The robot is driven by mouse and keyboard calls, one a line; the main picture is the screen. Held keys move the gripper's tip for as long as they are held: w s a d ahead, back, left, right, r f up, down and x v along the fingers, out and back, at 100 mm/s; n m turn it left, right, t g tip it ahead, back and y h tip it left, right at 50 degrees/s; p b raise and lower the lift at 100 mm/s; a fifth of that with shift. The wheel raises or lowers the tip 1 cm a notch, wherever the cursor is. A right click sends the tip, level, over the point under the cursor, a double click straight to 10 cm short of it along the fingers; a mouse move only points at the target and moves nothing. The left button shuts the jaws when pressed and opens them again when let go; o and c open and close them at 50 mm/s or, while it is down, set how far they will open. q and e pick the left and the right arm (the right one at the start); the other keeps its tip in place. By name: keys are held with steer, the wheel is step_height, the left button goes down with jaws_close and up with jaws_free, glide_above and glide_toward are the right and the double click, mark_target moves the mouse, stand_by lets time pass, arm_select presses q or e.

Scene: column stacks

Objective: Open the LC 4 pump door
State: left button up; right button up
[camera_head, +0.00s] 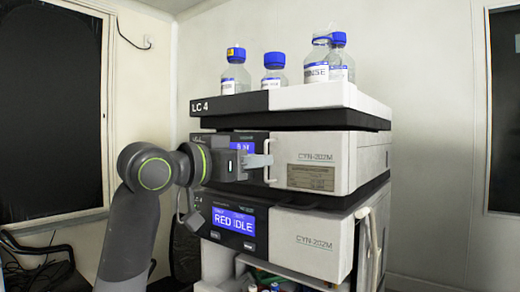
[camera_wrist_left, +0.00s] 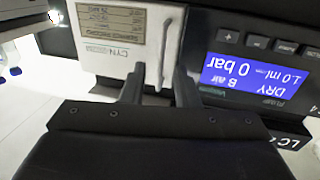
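The LC 4 stack has a black-and-white pump module below its labelled top tray (camera_head: 210,106). The pump's white door panel (camera_head: 330,152) looks closed and carries a label plate and a thin vertical handle (camera_head: 267,147). In the left wrist view, upside down, the handle (camera_wrist_left: 167,45) runs down between the fingers. My left gripper (camera_head: 268,160) is at the handle in the head view. In the wrist view its fingers (camera_wrist_left: 160,72) are apart, one on each side of the handle, with gaps visible. My right gripper is not in view.
Blue-capped bottles (camera_head: 235,75) stand on the top tray. A second pump module (camera_head: 310,240) with a "RED IDLE" screen (camera_head: 233,226) sits below. Tubing (camera_head: 368,245) hangs at the right side. The wall on the right leaves free room.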

arm_select(q)
steer(key=shift+x, duration=0.95)
jaws_close()
